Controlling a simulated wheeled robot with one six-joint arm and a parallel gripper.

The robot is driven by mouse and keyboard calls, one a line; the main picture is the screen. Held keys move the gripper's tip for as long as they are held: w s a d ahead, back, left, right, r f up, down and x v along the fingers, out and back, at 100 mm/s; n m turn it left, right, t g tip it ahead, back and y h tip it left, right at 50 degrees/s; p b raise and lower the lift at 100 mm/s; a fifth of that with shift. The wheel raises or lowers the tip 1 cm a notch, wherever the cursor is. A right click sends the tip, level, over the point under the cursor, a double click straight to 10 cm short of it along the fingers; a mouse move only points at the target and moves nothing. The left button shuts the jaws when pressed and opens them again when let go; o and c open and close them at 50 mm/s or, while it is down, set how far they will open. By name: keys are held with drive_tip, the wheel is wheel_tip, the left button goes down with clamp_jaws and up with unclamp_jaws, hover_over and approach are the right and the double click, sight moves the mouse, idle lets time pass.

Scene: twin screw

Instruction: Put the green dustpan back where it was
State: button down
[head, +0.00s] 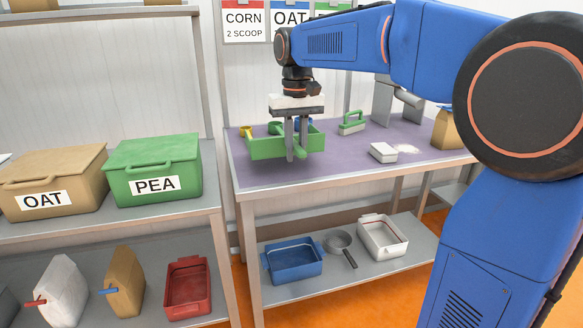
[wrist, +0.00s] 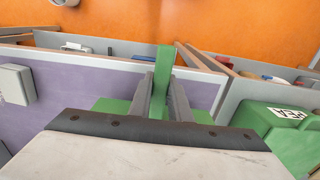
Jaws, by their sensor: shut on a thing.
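My gripper (head: 296,157) is over the left part of the purple-topped table, pointing down. It is shut on the green dustpan (head: 265,148), with the handle between the two fingers. In the wrist view, the dustpan's green handle (wrist: 164,58) runs up between the fingers (wrist: 168,78), and its wider green body shows on both sides below them. The dustpan looks level, close to the tabletop; I cannot tell whether it touches it. My fingers hide part of it.
Yellow, green and blue scoops are just behind the dustpan. A green-handled brush (head: 352,123), a white box (head: 383,152) and pale powder (head: 407,151) lie to the right. The green PEA bin (head: 152,165) stands on the left shelf. The table's front strip is clear.

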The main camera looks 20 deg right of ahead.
wheel_tip(320, 180, down, 6)
idle(0.5)
drive_tip(key=shift+f, duration=0.1)
drive_tip(key=c, duration=1.6)
unclamp_jaws()
drive_tip(key=shift+f, duration=0.1)
drive_tip(key=shift+c, duration=0.2)
wheel_tip(320, 180, up, 12)
drive_tip(key=shift+s+r, duration=0.1)
drive_tip(key=shift+r, duration=0.05)
drive_tip(key=s+d+f+t, duration=0.2)
drive_tip(key=s+d+f, duration=0.1)
drive_tip(key=s+f, duration=0.8)
drive_tip(key=s+d+f+t, duration=0.2)
drive_tip(key=s+d+f, duration=0.2)
drive_tip(key=s+f, duration=0.8)
drive_tip(key=s, duration=0.6)
drive_tip(key=shift+s+t, duration=0.15)
drive_tip(key=shift+t, duration=0.25)
